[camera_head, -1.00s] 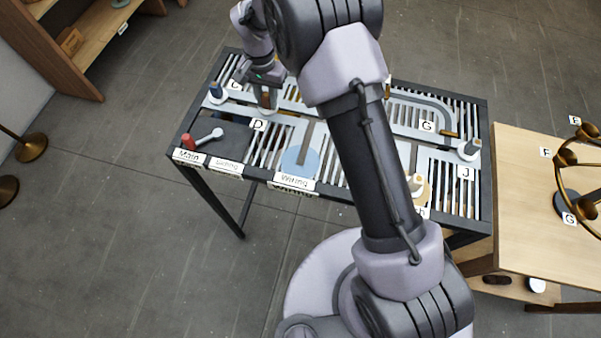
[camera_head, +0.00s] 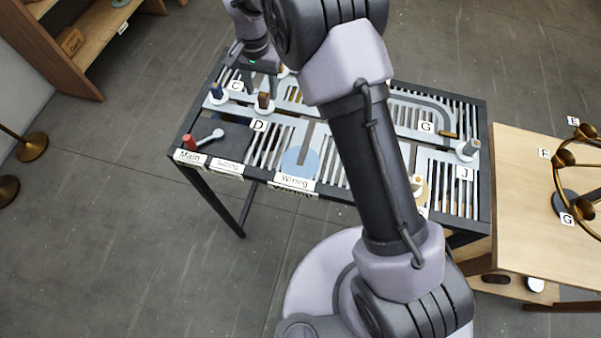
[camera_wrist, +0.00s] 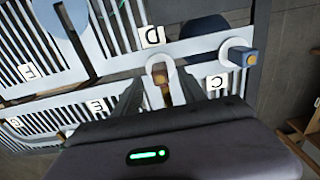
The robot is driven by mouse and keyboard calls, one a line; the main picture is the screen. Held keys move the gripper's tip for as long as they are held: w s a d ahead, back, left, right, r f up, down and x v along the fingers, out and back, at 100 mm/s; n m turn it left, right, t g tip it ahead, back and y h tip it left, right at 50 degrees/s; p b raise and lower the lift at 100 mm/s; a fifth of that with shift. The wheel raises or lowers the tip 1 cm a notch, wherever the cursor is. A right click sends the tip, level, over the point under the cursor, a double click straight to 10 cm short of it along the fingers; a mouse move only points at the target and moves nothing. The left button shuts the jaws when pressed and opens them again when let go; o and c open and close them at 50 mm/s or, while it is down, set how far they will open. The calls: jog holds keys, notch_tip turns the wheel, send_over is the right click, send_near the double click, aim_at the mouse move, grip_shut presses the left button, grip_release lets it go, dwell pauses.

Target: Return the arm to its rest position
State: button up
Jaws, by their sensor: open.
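My gripper (camera_head: 259,86) is open and empty over the far left part of the slatted wiring table (camera_head: 185,140). Its two dark fingers also show in the wrist view (camera_wrist: 160,92), spread to either side of a brown peg (camera_head: 264,99) in a pale holder between labels C and D. The peg appears between the fingers in the wrist view (camera_wrist: 163,92), with gaps on both sides. In the head view the gripper is above it. My arm hides the middle of the table.
A blue-topped peg (camera_head: 216,90) stands left of the gripper by label C. A red piece (camera_head: 190,142) and a grey lever (camera_head: 211,135) are at the front left. A wooden table (camera_head: 545,220) with a brass lamp (camera_head: 565,158) is at right. A wooden shelf (camera_head: 95,50) stands at far left.

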notch_tip(320, 180, up, 13)
jog(key=p, duration=0.1)
jog(key=shift+p, duration=0.3)
